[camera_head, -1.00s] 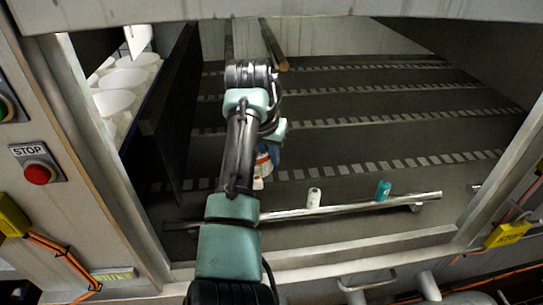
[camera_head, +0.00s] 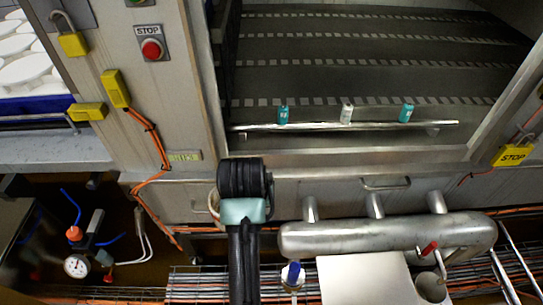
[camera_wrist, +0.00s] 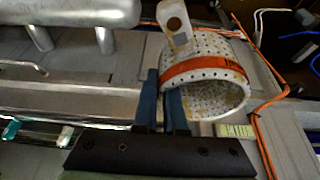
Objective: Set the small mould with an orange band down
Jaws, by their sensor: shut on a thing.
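The small mould (camera_wrist: 220,88) is a white, perforated, speckled cylinder with an orange band (camera_wrist: 205,68) around it. In the wrist view it lies tilted on its side, its open end facing lower right. My gripper (camera_wrist: 162,85) is shut on it; the blue fingers reach its left side, and their exact contact is partly hidden. A pale tab with a dark dot (camera_wrist: 176,24) sticks up at the mould's upper left. In the head view my arm is low in front of the machine; the gripper and most or all of the mould are hidden there.
A metal rail (camera_head: 345,126) with small teal and white items (camera_head: 347,114) crosses the opening above a dark slotted belt (camera_head: 370,78). Below are a steel pipe (camera_head: 390,238) and a white panel (camera_head: 365,280). Orange cables (camera_head: 150,140) run down the left post.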

